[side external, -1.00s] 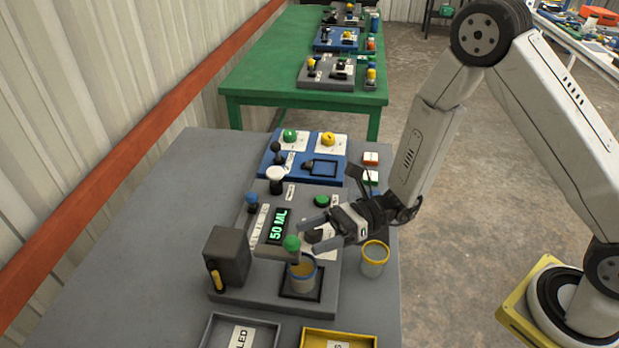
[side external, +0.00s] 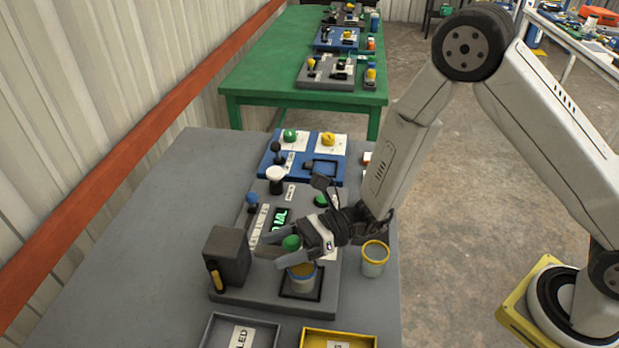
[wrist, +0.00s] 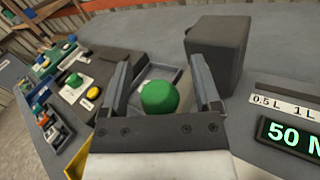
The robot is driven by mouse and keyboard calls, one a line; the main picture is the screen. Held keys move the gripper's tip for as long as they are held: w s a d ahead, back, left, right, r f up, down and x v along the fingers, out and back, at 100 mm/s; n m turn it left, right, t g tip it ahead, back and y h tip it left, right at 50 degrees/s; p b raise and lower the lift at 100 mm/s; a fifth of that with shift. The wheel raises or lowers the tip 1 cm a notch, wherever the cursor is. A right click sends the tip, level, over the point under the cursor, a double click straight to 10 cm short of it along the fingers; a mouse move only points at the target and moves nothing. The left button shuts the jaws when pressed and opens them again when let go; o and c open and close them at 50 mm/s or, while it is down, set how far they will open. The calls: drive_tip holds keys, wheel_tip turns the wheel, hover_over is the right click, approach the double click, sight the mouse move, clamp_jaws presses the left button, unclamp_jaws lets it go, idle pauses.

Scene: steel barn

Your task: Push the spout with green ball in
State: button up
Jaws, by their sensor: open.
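In the wrist view the green ball (wrist: 159,97) lies between the two fingers of my gripper (wrist: 160,72), with gaps on both sides. In the side view my gripper (side external: 272,252) is open, reaching from the right around the ball. The spout's arm is mostly hidden by the gripper. The dark dispenser box (side external: 227,256) stands to the left of the ball.
The display (side external: 280,219) is partly covered by my gripper. A second yellow-rimmed cup (side external: 375,260) stands to the right. A grey tray (side external: 210,335) and a yellow tray (side external: 339,334) lie in front. A blue panel (side external: 325,168) stands behind.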

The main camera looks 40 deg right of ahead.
clamp_jaws()
idle(1.3)
